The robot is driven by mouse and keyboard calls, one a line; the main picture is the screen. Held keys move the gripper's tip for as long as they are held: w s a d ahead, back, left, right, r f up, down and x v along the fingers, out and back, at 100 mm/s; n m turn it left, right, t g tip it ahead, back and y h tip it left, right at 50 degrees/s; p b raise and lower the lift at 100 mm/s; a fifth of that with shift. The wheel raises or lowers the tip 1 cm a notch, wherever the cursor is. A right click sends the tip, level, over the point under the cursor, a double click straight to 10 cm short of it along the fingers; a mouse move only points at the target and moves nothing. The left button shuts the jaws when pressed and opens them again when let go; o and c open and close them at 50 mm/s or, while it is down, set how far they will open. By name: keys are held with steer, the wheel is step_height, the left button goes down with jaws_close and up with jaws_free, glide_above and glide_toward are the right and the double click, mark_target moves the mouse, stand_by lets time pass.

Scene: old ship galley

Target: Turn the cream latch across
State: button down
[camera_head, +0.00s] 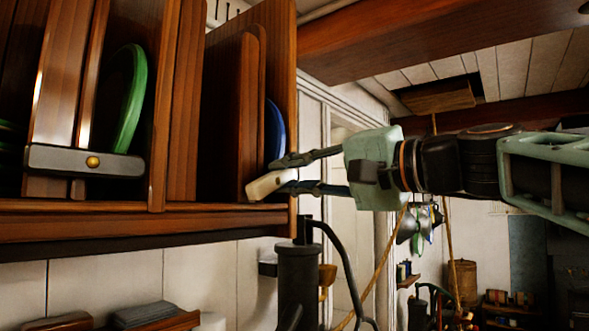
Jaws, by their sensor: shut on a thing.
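The cream latch (265,186) is a short pale bar at the lower right of the wooden plate rack. It sits tilted at the front of the right compartment. My gripper (281,175) reaches in from the right, with its two dark fingers shut on the latch, one above and one below its right end. The fingers hide part of that end. A grey latch (60,160) with a brass knob lies level across the left compartment.
A green plate (127,98) stands in the left compartment and a blue plate (274,131) in the right one. The rack's shelf edge (120,226) runs below. A dark pump (297,275) with a curved handle stands under my gripper. A rope hangs to its right.

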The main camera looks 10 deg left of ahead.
steer(key=m, duration=0.2)
steer(key=f+m, duration=0.1)
steer(key=m, duration=0.1)
steer(key=shift+w+m+p, duration=0.15)
steer(key=shift+m+p, duration=0.2)
steer(key=shift+m, duration=0.05)
steer(key=shift+f, duration=0.1)
steer(key=c, duration=1.8)
jaws_free()
steer(key=v, duration=1.2)
